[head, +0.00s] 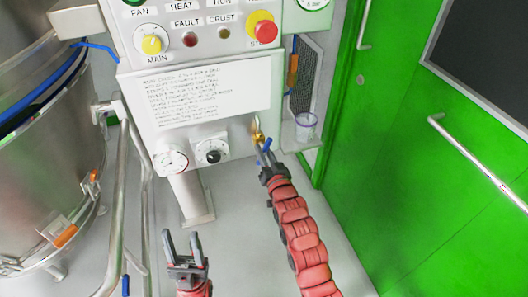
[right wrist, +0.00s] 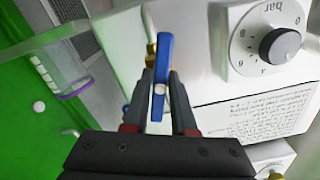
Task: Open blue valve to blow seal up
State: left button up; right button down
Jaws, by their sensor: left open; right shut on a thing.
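The blue valve has a flat blue lever (right wrist: 163,52) on a brass fitting (head: 257,136) at the lower right side of the control panel. The blue lever also shows small in the head view (head: 267,145). My right gripper (head: 265,164) is at the valve, and in the right wrist view its fingers (right wrist: 161,88) stand on either side of the lever, shut on it. The lever's pivot is partly hidden by the fingers. My left gripper (head: 184,246) is open and empty, low in front of the panel and away from the valve.
The control panel (head: 200,130) carries a gauge (head: 171,161), a black knob (head: 211,151) and buttons. A steel vessel (head: 50,150) and rails stand at left. A green door (head: 400,150) with handles is at right. A clear cup (head: 305,126) sits on a shelf beside the panel.

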jog(key=shift+f+n, duration=0.1)
jog(key=shift+n, duration=1.8)
jog(key=c, duration=0.7)
grip_release()
jog(key=shift+s, duration=0.1)
jog(key=v, duration=1.7)
jog(key=shift+s+p, duration=0.1)
jog(key=shift+p, duration=0.25)
